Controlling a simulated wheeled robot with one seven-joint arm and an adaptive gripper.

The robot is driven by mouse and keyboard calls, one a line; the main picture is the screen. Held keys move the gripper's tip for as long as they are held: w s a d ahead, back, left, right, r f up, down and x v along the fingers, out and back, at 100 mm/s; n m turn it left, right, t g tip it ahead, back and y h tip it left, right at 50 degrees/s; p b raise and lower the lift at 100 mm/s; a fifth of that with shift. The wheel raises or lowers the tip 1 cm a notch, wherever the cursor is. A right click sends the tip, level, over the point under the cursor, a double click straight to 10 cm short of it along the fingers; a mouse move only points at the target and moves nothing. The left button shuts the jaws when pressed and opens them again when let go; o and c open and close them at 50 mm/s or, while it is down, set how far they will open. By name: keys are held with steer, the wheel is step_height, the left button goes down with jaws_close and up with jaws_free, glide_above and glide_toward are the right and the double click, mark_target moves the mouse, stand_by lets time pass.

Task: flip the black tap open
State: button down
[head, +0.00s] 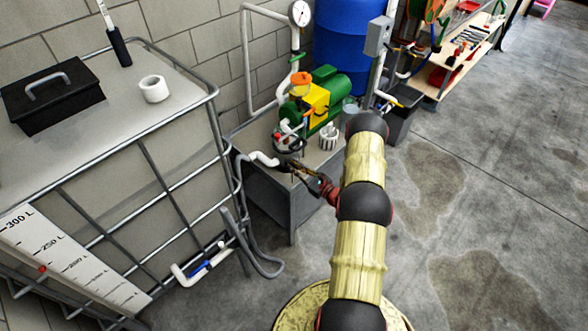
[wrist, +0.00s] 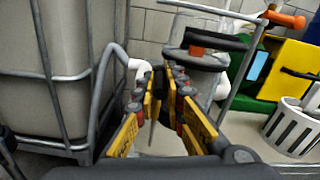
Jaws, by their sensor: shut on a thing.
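The black tap (head: 281,160) sits at the end of the white pipe elbow (head: 262,158), beside the clear filter housing on the grey bench. It is small and mostly hidden by my fingers. My gripper (head: 288,164) reaches in from the right, its fingertips at the tap. In the wrist view, my gripper (wrist: 170,75) has its yellow-padded fingers converging at the tips, close to the white elbow (wrist: 140,68). The fingers are shut on a dark part there, which I take to be the tap. Its exact handle angle cannot be told.
The filter housing (wrist: 198,55) with a black lid stands just beyond my fingers. A green and yellow pump (head: 318,98) and a white slotted basket (head: 328,136) share the bench. The caged tank (head: 170,165) and a grey hose (head: 240,215) are left. Floor at right is open.

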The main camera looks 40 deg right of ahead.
stand_by(0.3)
steer(key=c, duration=1.9)
jaws_free()
steer(key=shift+d, duration=0.1)
steer(key=shift+o, duration=0.3)
steer(key=s+d, duration=0.1)
steer(key=s, duration=1.1)
steer(key=shift+f, duration=0.1)
